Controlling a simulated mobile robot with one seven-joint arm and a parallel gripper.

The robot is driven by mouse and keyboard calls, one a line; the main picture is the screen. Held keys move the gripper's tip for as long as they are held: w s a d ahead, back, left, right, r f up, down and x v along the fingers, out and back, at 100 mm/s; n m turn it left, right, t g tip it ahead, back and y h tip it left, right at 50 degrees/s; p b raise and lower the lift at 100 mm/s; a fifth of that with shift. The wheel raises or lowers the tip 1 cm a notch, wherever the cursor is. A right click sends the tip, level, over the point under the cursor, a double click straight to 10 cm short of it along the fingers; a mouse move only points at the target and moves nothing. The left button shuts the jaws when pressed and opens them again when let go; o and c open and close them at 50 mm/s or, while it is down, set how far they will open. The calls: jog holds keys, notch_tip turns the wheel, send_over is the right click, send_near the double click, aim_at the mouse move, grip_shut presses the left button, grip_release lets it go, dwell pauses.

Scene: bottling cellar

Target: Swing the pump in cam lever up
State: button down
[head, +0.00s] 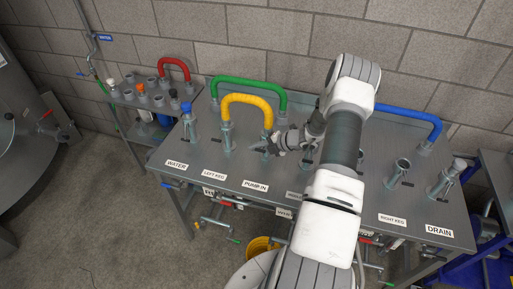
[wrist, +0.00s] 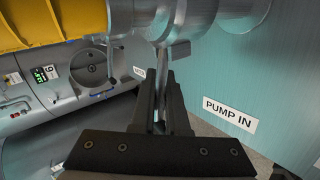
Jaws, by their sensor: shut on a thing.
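The yellow hose (head: 247,98) arches between the LEFT KEG port and the PUMP IN port. Its ribbed end fills the upper left of the wrist view (wrist: 45,22). The PUMP IN label (head: 255,186) is on the bench top and is also seen right of my fingers in the wrist view (wrist: 230,114). The metal coupling (wrist: 195,14) at the hose end has a thin cam lever (wrist: 163,62) running between my fingertips. My gripper (head: 262,148) is shut on this lever, beside the coupling; it shows in the wrist view (wrist: 162,82). My fingers hide the lever's end.
A green hose (head: 249,84) arches behind the yellow one, and a blue hose (head: 410,114) is to the right. A side shelf (head: 135,100) holds a red hose (head: 175,67) and several fittings.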

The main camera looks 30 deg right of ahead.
jog(key=shift+w+a+r, duration=0.1)
jog(key=shift+w+a, duration=0.05)
jog(key=shift+a, duration=0.1)
jog(key=c, duration=1.2)
grip_release()
jog(key=shift+w, duration=0.1)
jog(key=b+v, duration=0.1)
jog(key=v, duration=1.6)
jog(key=shift+r, duration=0.15)
